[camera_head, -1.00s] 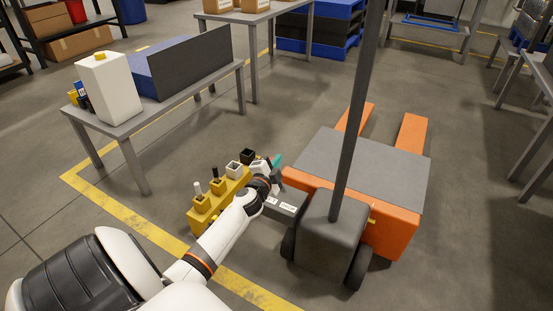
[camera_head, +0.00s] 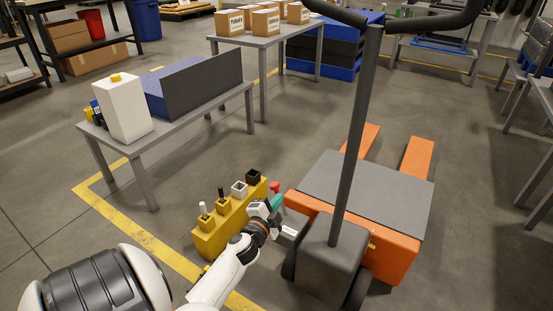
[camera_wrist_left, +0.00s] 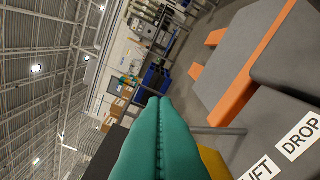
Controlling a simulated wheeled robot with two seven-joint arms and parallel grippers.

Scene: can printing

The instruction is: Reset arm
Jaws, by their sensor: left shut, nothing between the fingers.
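My left arm comes in from the bottom left in the head view. Its gripper (camera_head: 275,198) is at the yellow holder (camera_head: 222,226), by the grey part of the orange pallet truck (camera_head: 378,247). In the left wrist view the teal fingers (camera_wrist_left: 160,130) lie together with nothing between them. The holder carries several square cups, one with a white-tipped stick and one with a black one. A red-tipped thing shows just above the gripper. My right gripper is in neither view.
The truck's dark column and handle (camera_head: 361,120) rise on the right. A grey table (camera_head: 185,122) holds a white container (camera_head: 124,108) and a blue-and-black box. Another table (camera_head: 287,33) carries cardboard boxes.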

